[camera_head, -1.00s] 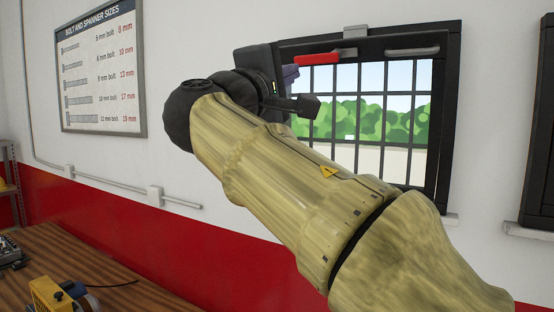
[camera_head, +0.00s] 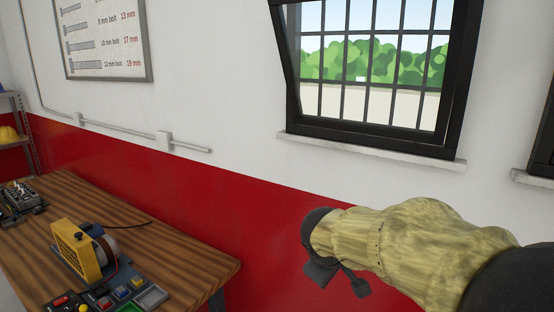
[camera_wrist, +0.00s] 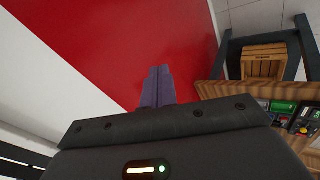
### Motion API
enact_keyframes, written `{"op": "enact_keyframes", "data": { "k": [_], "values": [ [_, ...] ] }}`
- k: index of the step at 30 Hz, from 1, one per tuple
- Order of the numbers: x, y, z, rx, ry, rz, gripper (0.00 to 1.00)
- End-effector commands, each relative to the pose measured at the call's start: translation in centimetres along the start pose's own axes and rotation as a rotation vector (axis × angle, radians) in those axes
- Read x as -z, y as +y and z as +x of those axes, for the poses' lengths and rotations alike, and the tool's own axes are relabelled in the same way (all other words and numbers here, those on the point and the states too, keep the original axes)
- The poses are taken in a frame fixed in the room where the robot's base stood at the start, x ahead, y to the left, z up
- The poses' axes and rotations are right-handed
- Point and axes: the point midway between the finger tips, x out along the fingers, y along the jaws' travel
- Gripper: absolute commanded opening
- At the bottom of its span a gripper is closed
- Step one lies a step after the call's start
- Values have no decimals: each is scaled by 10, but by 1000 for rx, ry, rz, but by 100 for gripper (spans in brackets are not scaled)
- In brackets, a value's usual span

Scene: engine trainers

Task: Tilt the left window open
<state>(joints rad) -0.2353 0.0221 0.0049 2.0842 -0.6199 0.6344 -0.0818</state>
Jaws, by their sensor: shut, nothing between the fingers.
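The left window (camera_head: 372,131) is at the upper right of the head view, with a dark frame and a barred pane. Its side edges slant as a wedge, so the sash looks tilted inward towards its top. The top edge and handle are out of view. My gripper (camera_wrist: 157,86) shows in the wrist view with its two purple fingers together and nothing between them. In the head view my arm's dark wrist end is low, well below the window and apart from it; the fingertips cannot be made out there.
A wooden bench (camera_head: 190,262) with a yellow device (camera_head: 75,250) and several buttons stands at lower left. A second window (camera_head: 543,150) is at the right edge. A sill (camera_head: 370,150) juts out below the left window. A wooden crate (camera_wrist: 264,62) shows under the bench.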

Motion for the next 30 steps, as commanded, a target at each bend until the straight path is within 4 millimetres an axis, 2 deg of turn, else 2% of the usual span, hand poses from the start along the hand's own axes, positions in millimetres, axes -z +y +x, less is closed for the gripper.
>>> {"op": "enact_keyframes", "data": {
  "k": [1, 6, 9, 12, 15, 21, 26, 27, 30],
  "values": [
    [-24, -18, 14, 65, -30, 81, 0],
    [-91, -77, 41, 246, -115, 409, 0],
    [-124, -105, 48, 309, -167, 595, 0],
    [-143, -122, 51, 338, -199, 722, 0],
    [-150, -129, 52, 347, -213, 774, 0],
    [-150, -129, 52, 348, -213, 776, 0],
    [-150, -129, 52, 348, -213, 774, 29],
    [-149, -129, 52, 348, -213, 773, 33],
    [-149, -129, 52, 348, -213, 773, 33]
  ]
}}
